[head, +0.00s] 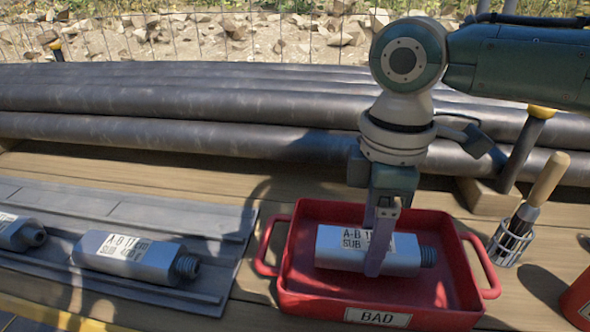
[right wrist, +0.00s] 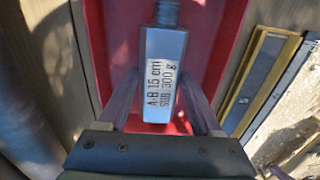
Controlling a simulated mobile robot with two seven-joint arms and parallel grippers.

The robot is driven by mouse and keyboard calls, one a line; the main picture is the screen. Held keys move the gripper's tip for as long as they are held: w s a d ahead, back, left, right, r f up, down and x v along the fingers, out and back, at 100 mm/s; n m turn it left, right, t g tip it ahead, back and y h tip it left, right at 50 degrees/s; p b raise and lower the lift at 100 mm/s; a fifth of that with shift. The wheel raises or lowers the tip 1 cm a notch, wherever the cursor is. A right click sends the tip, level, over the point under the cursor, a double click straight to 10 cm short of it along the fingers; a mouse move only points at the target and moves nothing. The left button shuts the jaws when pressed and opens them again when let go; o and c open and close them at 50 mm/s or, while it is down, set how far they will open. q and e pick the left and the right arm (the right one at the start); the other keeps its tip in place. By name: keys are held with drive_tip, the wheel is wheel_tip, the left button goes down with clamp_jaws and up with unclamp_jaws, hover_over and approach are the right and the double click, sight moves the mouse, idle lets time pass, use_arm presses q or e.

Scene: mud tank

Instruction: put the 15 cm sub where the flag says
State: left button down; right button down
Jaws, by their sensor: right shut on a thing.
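A silver sub (head: 335,246) with a threaded end is in my right gripper (head: 375,262), inside or just above the red tray (head: 300,284) labelled "BAD". In the right wrist view (right wrist: 163,100) its label reads "A-B 15 cm SUB 300 g", and both fingers of my right gripper (right wrist: 162,102) close on its sides. I cannot tell whether the sub touches the tray floor. No flag shows in these views. My left gripper is not in view.
Two other silver subs lie on a grey ribbed mat at left: a labelled one (head: 135,258) and one cut by the edge (head: 20,232). Long dark pipes (head: 180,135) lie behind. A wire holder with a wooden-handled brush (head: 530,205) stands right of the tray.

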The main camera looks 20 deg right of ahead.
drive_tip(key=shift+f, duration=0.25)
unclamp_jaws()
idle(0.3)
wheel_tip(320, 180, up, 7)
drive_tip(key=p, duration=0.8)
drive_tip(key=shift+r+p, duration=0.1)
drive_tip(key=shift+p, duration=0.3)
drive_tip(key=shift+a, duration=0.1)
